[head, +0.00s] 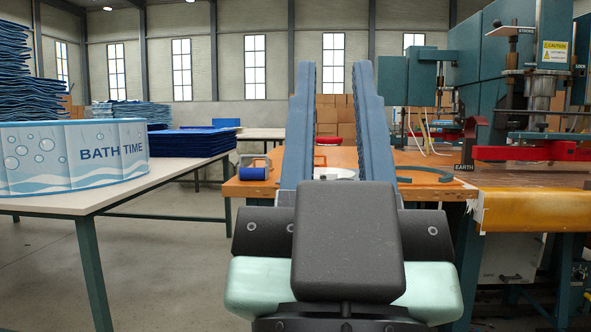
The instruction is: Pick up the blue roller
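The blue roller (253,173) lies at the left front corner of the wooden work table (432,191). Its thin frame and handle show behind it, partly hidden by my gripper.
A teal welding machine (482,70) with a red bar stands at the right. A white table (180,178) at the left holds a "BATH TIME" printed tub (75,155) and stacked blue sheets (186,141). A grey curved piece (425,174) lies on the wooden table. Floor between the tables is clear.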

